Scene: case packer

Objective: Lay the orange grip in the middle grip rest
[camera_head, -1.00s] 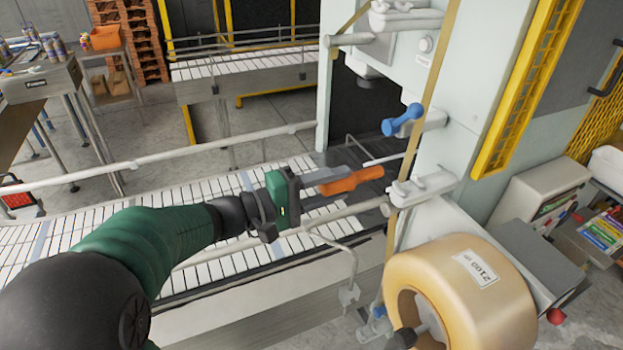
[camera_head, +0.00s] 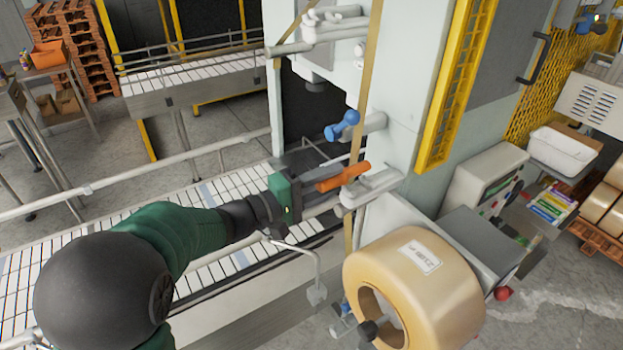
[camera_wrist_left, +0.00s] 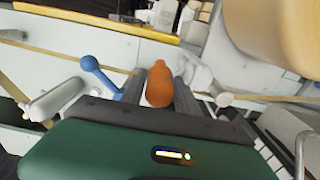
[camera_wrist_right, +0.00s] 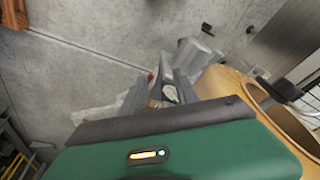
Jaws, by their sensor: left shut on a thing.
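The orange grip (camera_head: 344,177) is between the fingers of my left gripper (camera_head: 322,178), which is shut on it. It also shows in the left wrist view (camera_wrist_left: 159,84), its free end pointing away from my wrist. In the head view the grip is just above and in front of a pale grip rest (camera_head: 373,190) on the machine post; I cannot tell whether they touch. A blue grip (camera_head: 342,126) lies at the rest above (camera_head: 374,122). Another pale rest (camera_head: 335,28) sits higher up. My right gripper (camera_wrist_right: 160,88) is open and empty, seen only in its wrist view.
A big tan tape roll (camera_head: 415,290) stands below the rests. A tan strap (camera_head: 366,80) runs down the post past them. A conveyor with guard rails (camera_head: 130,225) lies under my left arm. A yellow guard (camera_head: 455,90) is on the machine's right.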

